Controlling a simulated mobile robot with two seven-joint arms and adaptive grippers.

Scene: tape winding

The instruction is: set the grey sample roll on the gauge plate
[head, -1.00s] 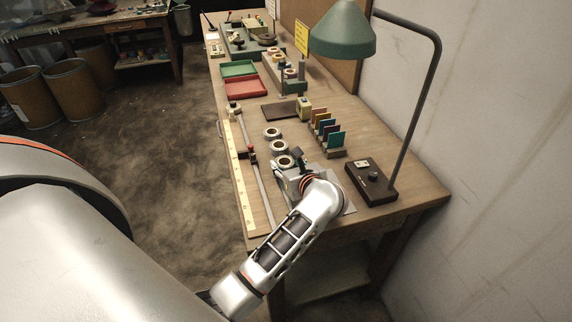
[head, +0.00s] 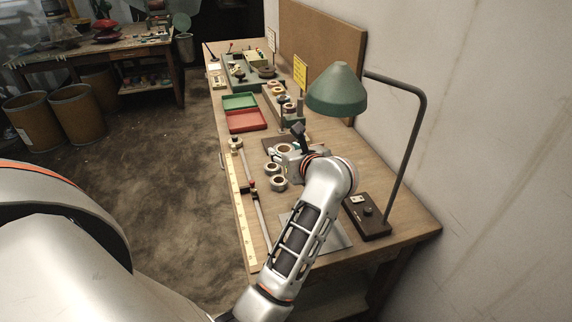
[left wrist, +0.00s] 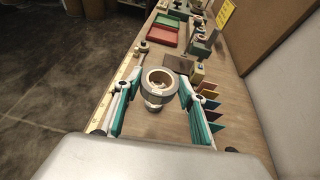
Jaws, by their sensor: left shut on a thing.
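My left gripper (head: 287,150) is shut on the grey sample roll (left wrist: 151,81). In the left wrist view the roll sits upright between the teal-padded fingers of the gripper (left wrist: 160,88), its pale core facing up. In the head view it shows near the near edge of a dark brown plate (head: 271,141), seemingly above the bench. The dark plate also shows ahead of the roll in the left wrist view (left wrist: 180,63). It appears to be the gauge plate and is bare there. My arm hides part of it in the head view. My right gripper is not in view.
A long yellow ruler (head: 240,215) runs along the left edge. Coloured cards (left wrist: 209,104) stand right of the gripper. A green lamp (head: 338,90) overhangs the right. A red tray (head: 247,121) lies farther back.

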